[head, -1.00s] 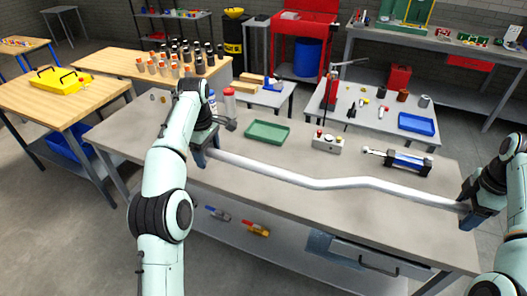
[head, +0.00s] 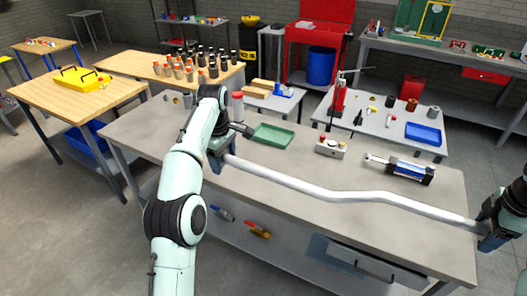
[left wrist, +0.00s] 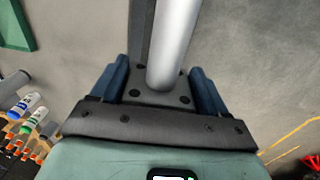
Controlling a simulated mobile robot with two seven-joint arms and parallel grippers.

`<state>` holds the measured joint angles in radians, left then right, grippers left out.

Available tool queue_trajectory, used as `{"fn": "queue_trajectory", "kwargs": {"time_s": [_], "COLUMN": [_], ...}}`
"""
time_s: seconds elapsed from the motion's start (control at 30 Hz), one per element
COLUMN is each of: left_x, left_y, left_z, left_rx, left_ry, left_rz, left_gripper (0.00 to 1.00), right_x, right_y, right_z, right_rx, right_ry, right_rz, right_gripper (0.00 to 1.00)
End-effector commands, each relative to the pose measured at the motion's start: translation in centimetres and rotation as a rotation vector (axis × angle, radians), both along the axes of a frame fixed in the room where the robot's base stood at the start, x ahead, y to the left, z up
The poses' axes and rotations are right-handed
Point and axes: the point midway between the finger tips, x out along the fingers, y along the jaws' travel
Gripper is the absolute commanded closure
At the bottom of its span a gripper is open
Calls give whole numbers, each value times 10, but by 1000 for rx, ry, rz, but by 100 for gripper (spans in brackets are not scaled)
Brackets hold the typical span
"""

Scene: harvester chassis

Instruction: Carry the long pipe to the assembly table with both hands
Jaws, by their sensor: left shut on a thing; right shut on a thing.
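The long pipe (head: 345,196) is silver-white with a shallow bend. It spans the near part of the grey table (head: 150,124) in the head view. My left gripper (head: 222,154) is shut on its left end, and my right gripper (head: 490,226) is shut on its right end near the table's right edge. In the left wrist view the pipe (left wrist: 174,40) runs up from between the blue fingers of my left gripper (left wrist: 163,88). Whether the pipe touches the tabletop is unclear. Which table is the assembly table is not marked.
On the grey table are a green tray (head: 273,136), a button box (head: 330,147) and a cylinder unit (head: 400,169). Bottles stand behind my left gripper. Wooden tables (head: 120,88) are at left. A smaller table with a blue tray (head: 423,134) stands behind. Floor at left is open.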

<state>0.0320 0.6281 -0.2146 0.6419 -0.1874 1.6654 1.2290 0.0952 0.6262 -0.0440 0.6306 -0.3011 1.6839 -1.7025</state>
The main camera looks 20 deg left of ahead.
Motion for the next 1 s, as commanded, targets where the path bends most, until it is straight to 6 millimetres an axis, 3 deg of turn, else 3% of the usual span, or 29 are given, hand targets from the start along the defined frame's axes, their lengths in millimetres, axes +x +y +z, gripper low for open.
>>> {"fn": "queue_trajectory", "kwargs": {"time_s": [0.53,1.0], "left_x": [-1,-14], "left_y": [-6,-6], "left_z": [-5,-50], "left_rx": [-10,-11], "left_ry": [-5,-3], "left_rz": [-10,-10], "left_gripper": [100,100], "right_x": [-1,-14], "right_y": [6,6], "right_z": [-4,-50], "right_rx": [11,11], "right_ry": [-5,-2], "right_rz": [14,14], "right_gripper": [100,100]}}
